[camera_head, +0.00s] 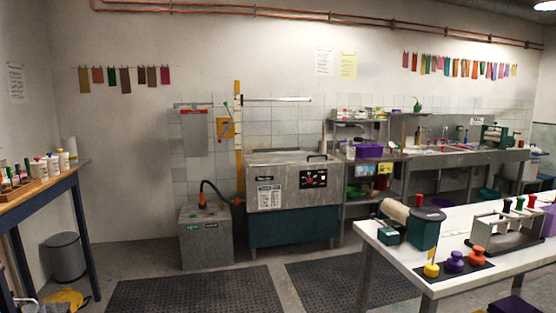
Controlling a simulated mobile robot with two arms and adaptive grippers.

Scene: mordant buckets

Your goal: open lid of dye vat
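The dye vat (293,183) is a grey metal box on a dark green base against the back wall. Its front carries a label and a black control panel (313,179). Its flat grey lid (280,158) lies down on top and looks closed. A black handle (317,156) stands at the lid's right side. The vat is across the room, well away from my viewpoint. Neither of my grippers shows in this view.
A grey box (205,237) with a black hose stands left of the vat. Dark floor mats (195,293) lie in front. A white table (470,235) with stamps fills the right foreground. A blue-legged table (40,188) and grey bin (66,258) stand left.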

